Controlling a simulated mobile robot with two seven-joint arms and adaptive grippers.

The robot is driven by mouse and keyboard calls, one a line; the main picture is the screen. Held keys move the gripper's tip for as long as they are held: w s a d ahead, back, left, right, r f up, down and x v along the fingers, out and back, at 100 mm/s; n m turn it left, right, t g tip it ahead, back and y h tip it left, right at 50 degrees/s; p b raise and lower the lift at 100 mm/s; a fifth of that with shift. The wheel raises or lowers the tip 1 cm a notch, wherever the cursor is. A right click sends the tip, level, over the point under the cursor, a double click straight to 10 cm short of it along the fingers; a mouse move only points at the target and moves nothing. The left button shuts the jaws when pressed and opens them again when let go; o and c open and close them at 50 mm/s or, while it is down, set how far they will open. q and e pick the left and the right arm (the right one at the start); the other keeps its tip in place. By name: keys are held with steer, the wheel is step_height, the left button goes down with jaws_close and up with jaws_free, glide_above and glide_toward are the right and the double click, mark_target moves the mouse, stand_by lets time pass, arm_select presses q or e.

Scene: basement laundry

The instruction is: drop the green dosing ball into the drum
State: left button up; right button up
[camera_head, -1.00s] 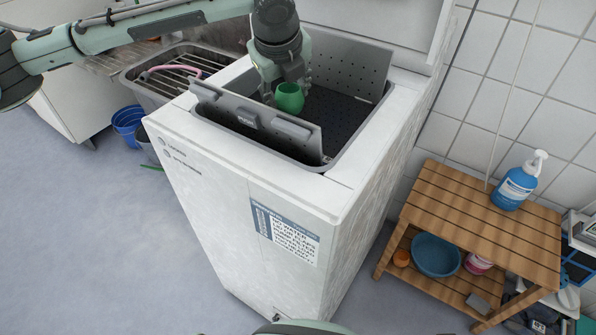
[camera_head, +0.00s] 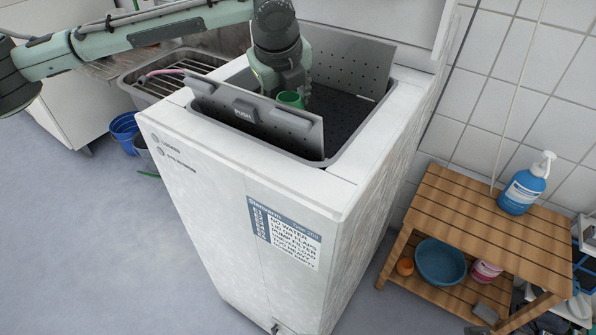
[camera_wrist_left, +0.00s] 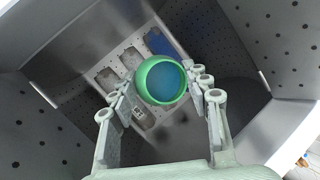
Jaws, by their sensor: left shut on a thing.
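The green dosing ball (camera_head: 291,99) is in the opening of the white top-loading washing machine (camera_head: 245,185), partly hidden behind the front drum flap (camera_head: 255,115). In the left wrist view the ball (camera_wrist_left: 143,88) shows its green rim and a blue inside, between the fingers. My left gripper (camera_wrist_left: 160,95) is shut on the ball and points down into the opening. Below the ball the wrist view shows the perforated drum (camera_wrist_left: 60,140) and a lighter panel with several grey pads and a blue one. My right gripper is not in view.
A slatted wooden bench (camera_head: 490,225) with a blue bottle (camera_head: 526,184) stands at the right, and a blue bowl (camera_head: 440,262) is on its lower shelf. A grey sink (camera_head: 165,78) and blue bucket (camera_head: 125,128) are at the left. The rear drum flap (camera_head: 350,65) stands open.

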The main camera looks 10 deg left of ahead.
arm_select(q)
steer(key=o, duration=1.1)
steer(key=v, duration=1.2)
